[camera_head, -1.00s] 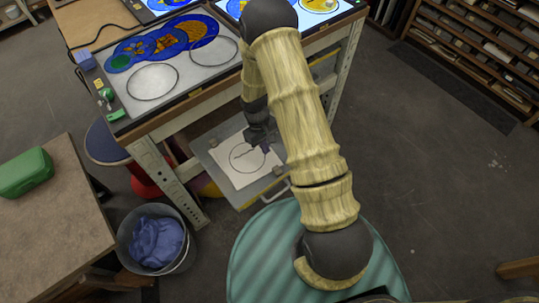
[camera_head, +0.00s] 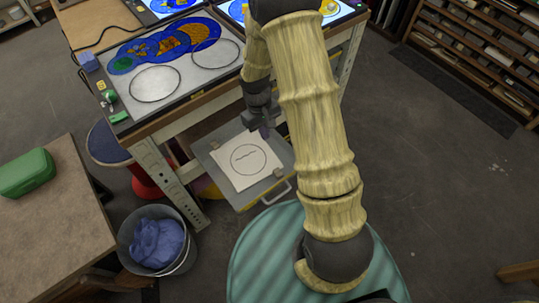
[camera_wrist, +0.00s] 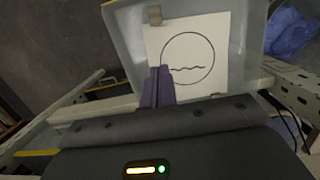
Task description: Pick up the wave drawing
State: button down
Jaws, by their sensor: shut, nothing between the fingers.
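The wave drawing (camera_head: 246,172) is a white sheet with a black circle and a wavy line inside it. It lies flat in the pulled-out grey drawer (camera_head: 217,178) under the light table. In the wrist view the sheet (camera_wrist: 228,28) is ahead of my fingers, and the circle and wave show clearly. My gripper (camera_head: 265,131) is shut and empty, over the back right part of the drawer. In the wrist view its purple fingers (camera_wrist: 157,78) are together and overlap the sheet's lower left edge in the picture. The gap between fingertips and paper is hard to judge.
Small grey blocks (camera_head: 216,153) (camera_head: 279,173) sit at the sheet's edges. The drawer handle (camera_head: 281,195) faces the front. The light table's edge (camera_head: 190,108) overhangs behind. A bucket with blue cloth (camera_head: 158,241) and a brown table (camera_head: 62,210) stand left.

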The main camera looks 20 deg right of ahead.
jog(key=s+d+r+m+t, duration=0.1)
jog(key=s+r+m+t, duration=0.1)
jog(key=s+r, duration=0.4)
jog(key=s+d+r+m+t, duration=0.1)
jog(key=s+r+m+t, duration=0.1)
jog(key=s+r, duration=0.4)
notch_tip(320, 180, up, 5)
jog(key=shift+s+y, duration=0.15)
jog(key=shift+y, duration=0.25)
jog(key=shift+d, duration=0.15)
